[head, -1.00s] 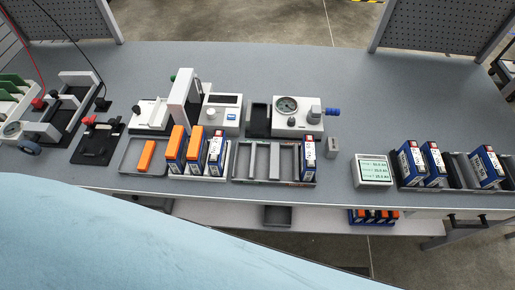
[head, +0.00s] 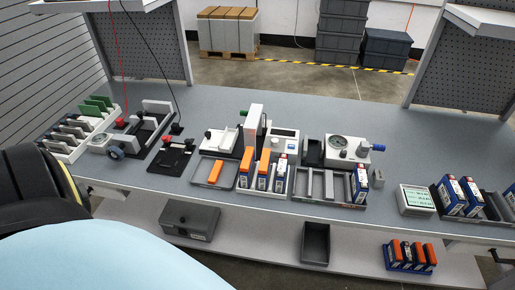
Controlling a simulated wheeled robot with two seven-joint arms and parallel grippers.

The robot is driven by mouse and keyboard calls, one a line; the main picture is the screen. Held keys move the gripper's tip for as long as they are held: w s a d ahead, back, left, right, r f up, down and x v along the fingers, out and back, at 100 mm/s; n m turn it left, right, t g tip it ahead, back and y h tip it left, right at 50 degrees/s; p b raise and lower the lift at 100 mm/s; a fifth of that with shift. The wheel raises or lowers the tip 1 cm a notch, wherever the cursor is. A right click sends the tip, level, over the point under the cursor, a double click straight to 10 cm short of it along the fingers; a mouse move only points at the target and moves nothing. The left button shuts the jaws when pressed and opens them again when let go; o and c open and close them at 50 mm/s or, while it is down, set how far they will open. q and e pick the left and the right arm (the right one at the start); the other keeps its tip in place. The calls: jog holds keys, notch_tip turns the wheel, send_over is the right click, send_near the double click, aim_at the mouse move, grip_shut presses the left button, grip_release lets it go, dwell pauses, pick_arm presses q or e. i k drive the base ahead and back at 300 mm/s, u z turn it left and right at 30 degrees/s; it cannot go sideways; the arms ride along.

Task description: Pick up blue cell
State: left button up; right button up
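Several blue cells stand on the bench. One blue-and-white cell (head: 280,176) is upright at the right end of a white rack (head: 262,194), beside orange-topped cells (head: 263,169). Another blue cell (head: 360,183) stands at the right end of a grey slotted tray (head: 318,201). Two more blue cells (head: 451,195) stand in a dark rack (head: 488,214) at the right, partly cut by the frame edge. An orange block (head: 215,172) lies in a shallow grey tray. Neither gripper shows, so no cell is seen held.
A display box (head: 416,199) and a gauge device (head: 347,148) stand on the bench. Test fixtures fill its left part. The lower shelf holds a grey box (head: 189,219), an open bin (head: 315,242) and a blue holder (head: 408,267) with orange-topped cells. The bench's back strip is clear.

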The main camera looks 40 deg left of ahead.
aim_at(282, 166)
jog(key=z, duration=0.15)
jog(key=k, duration=0.15)
jog(key=u, duration=1.15)
